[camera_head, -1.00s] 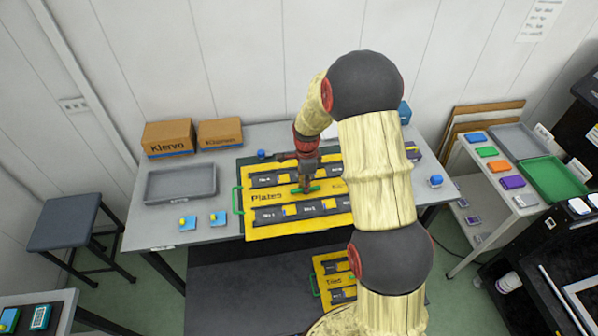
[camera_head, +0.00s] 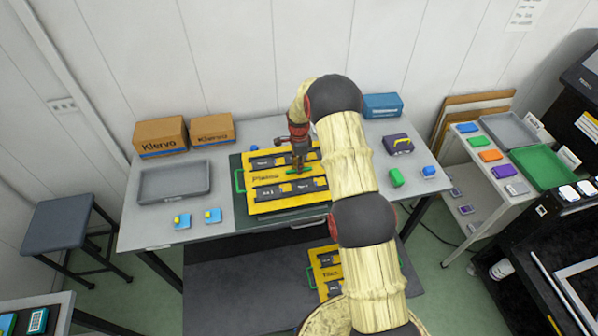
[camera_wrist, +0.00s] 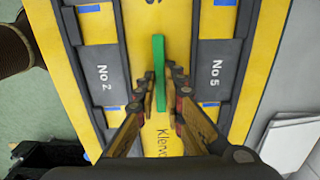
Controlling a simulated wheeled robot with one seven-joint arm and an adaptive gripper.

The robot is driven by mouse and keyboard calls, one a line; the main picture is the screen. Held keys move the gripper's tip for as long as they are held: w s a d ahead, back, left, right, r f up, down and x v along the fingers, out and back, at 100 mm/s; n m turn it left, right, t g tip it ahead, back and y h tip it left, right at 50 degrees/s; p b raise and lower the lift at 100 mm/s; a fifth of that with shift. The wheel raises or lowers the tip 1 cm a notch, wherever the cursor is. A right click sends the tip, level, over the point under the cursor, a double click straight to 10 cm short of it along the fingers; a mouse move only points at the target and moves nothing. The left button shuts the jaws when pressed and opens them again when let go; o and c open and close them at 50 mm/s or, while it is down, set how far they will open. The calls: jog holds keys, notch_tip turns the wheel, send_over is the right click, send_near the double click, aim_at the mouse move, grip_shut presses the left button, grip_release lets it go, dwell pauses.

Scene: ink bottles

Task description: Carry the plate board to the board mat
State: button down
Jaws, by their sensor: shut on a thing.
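The plate board (camera_head: 288,206) is a yellow tray with dark numbered plates and the word Plates. It lies over the dark green board mat (camera_head: 240,214), which shows along its left and front edges. I cannot tell whether the board touches the mat. My gripper (camera_head: 299,167) is above the board's middle, shut on its green bar handle. In the wrist view my gripper (camera_wrist: 162,88) has a finger on each side of the handle (camera_wrist: 158,60), between plates No 2 and No 5 of the board (camera_wrist: 142,25). My arm hides the board's right end.
A grey tray (camera_head: 175,197) and two small blue-and-yellow items stand left of the mat, with cardboard boxes (camera_head: 160,137) behind.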

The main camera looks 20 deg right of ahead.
jog(key=shift+w+d+f, duration=0.3)
jog(key=shift+w+f, duration=0.25)
jog(key=shift+f, duration=1.55)
jog(key=shift+f, duration=0.2)
jog(key=c, duration=1.9)
grip_release()
